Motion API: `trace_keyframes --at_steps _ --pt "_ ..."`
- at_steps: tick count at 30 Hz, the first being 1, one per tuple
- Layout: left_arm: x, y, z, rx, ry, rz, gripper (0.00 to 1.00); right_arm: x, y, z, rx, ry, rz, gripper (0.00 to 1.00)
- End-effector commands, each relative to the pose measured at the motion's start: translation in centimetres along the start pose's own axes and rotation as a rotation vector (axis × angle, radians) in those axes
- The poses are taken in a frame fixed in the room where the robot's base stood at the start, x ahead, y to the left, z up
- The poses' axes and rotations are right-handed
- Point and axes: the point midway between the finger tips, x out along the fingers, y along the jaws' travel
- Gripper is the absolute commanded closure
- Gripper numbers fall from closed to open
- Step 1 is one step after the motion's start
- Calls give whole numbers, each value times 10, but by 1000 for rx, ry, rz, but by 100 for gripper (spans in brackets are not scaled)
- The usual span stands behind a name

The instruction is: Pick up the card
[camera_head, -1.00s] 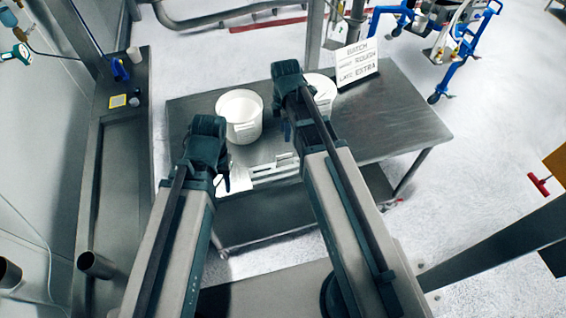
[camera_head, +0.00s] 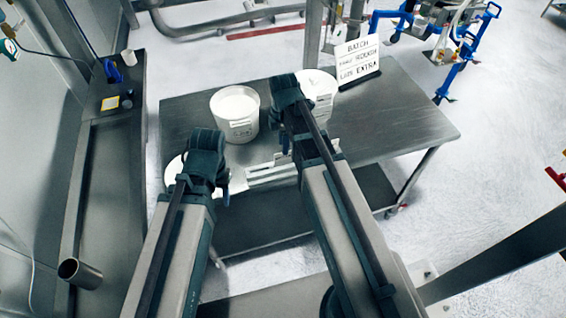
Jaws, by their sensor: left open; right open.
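My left gripper (camera_head: 223,190) is at the table's front left, far from the card. Both are open; their fingers are mostly hidden behind the dark wrists, and nothing shows held.
A white bucket (camera_head: 236,124) stands between my arms; another bucket (camera_head: 319,92) stands beside the card. A flat white item (camera_head: 270,172) lies at the front edge. A round white thing (camera_head: 172,172) is partly hidden by my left gripper. The table's right side is clear.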

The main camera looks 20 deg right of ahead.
Motion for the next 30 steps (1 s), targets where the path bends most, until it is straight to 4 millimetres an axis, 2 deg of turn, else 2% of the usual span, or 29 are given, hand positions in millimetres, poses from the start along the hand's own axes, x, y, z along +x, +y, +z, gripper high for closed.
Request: trace_keyframes --at_steps 14,23,24,30 --pt "49 5 -3 -2 0 0 50 50 0 -1 0 0 0 59" --pt "51 5 -3 -3 0 0 50 51 0 -1 0 0 0 59" --pt "51 5 -3 -2 0 0 50 51 0 -1 0 0 0 61" --pt "51 5 -3 -2 0 0 50 51 0 -1 0 0 0 97"
